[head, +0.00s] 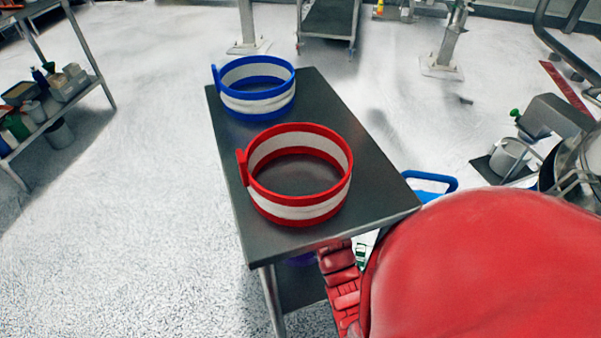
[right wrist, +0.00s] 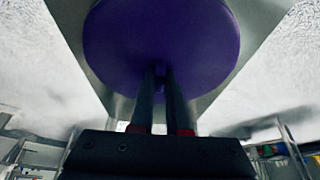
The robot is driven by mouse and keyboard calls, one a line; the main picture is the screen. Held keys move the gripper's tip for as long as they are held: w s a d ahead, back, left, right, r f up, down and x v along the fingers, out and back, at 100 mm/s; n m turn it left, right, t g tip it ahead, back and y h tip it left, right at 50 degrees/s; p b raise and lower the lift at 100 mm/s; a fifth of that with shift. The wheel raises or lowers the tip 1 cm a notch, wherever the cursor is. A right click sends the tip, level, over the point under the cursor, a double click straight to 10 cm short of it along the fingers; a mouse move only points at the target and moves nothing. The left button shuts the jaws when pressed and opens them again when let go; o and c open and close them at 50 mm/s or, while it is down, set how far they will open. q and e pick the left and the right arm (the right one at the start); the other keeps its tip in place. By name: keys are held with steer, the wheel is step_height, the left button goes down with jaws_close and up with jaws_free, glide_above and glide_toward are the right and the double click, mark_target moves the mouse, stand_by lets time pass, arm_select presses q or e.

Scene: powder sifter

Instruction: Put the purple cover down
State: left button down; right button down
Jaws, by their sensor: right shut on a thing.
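The purple cover (right wrist: 160,35) is a round disc filling the top middle of the right wrist view. My right gripper (right wrist: 163,75) is shut on the cover, with its two dark fingers close together at the cover's near side; the part between the fingertips is mostly hidden. In the head view only a sliver of the purple cover (head: 301,259) shows, just below the table's front edge above a lower shelf. My red arm hides the right gripper there. I cannot tell whether the cover touches the shelf. My left gripper is in neither view.
A dark table (head: 365,175) carries a red-rimmed ring (head: 300,205) in front and a blue-rimmed ring (head: 258,105) behind. Its lower shelf (head: 303,292) shows partly. A blue handle (head: 432,181) is right of the table. A cluttered shelf (head: 75,95) stands left, with open floor between.

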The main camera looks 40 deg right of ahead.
steer(key=c, duration=0.9)
jaws_free()
steer(key=shift+r, duration=0.2)
steer(key=s+r, duration=0.2)
steer(key=shift+s+a+r, duration=0.1)
steer(key=shift+a+r, duration=0.2)
steer(key=s+a+p, duration=0.1)
steer(key=s+a, duration=0.2)
steer(key=s, duration=0.7)
steer(key=shift+s+a, duration=0.15)
steer(key=shift+s, duration=0.05)
steer(key=shift+f, duration=0.1)
